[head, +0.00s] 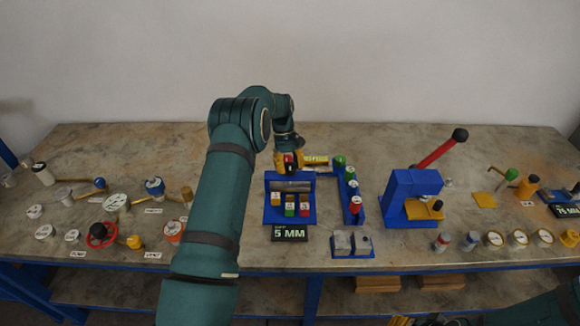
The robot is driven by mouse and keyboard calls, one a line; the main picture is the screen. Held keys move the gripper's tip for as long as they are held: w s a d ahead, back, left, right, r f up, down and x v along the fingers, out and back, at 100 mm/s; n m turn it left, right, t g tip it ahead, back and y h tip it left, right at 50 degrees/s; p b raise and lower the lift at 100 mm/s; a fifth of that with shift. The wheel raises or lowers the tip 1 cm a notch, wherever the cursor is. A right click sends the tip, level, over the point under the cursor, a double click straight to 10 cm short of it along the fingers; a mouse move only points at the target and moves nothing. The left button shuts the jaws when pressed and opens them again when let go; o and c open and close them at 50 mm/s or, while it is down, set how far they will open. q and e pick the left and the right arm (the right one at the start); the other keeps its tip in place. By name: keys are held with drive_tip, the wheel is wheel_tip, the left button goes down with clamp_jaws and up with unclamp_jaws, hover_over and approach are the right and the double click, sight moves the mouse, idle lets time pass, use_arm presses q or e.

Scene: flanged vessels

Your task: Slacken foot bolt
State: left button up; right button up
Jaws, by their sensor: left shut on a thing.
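My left gripper (289,163) is above the back of a blue tool rack (267,213). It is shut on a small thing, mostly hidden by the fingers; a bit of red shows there. The rack holds short yellow, green and red handled tools (290,208) with white labels. A dark sign reading 5 MM (289,233) stands at its front. I cannot pick out the foot bolt at this size. Part of what looks like my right gripper (435,320) shows at the bottom edge; its fingers are not clear.
A blue press (405,195) with a long red lever stands right of the rack. A blue stand (350,187) with green and red knobs is between them. Several valves and flanged fittings (118,203) spread left; jars (493,239) line the right front. Grey blocks (351,243) sit front centre.

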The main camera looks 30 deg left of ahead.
use_arm(q)
drive_tip(key=shift+s+d+f, duration=0.1)
drive_tip(key=shift+s+f, duration=0.05)
drive_tip(key=shift+f, duration=0.05)
drive_tip(key=o, duration=1.2)
drive_tip(key=shift+r, duration=0.1)
drive_tip(key=shift+r, duration=0.1)
drive_tip(key=v, duration=1.2)
